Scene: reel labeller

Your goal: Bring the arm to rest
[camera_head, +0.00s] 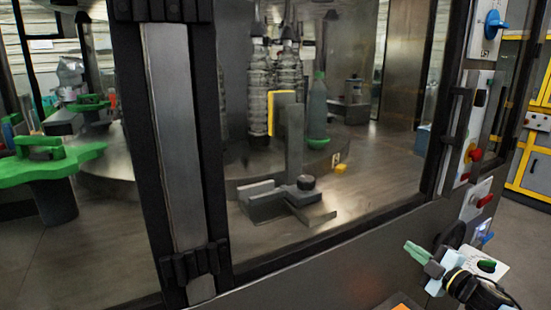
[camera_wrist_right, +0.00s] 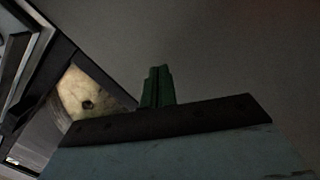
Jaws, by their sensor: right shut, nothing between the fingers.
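My right gripper (camera_head: 409,247) shows at the lower right of the head view, with pale green fingers pointing left, in front of the machine's lower panel. In the right wrist view its dark green fingers (camera_wrist_right: 157,86) stand close together, shut with nothing held between them. The right arm comes in from the bottom right corner. My left gripper is not in either view.
The labelling machine's glass door (camera_head: 290,150) with a dark frame fills the middle, with bottles (camera_head: 260,85) behind it. A control panel with a blue rotary switch (camera_head: 494,24) and a red knob (camera_head: 475,154) is above the gripper.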

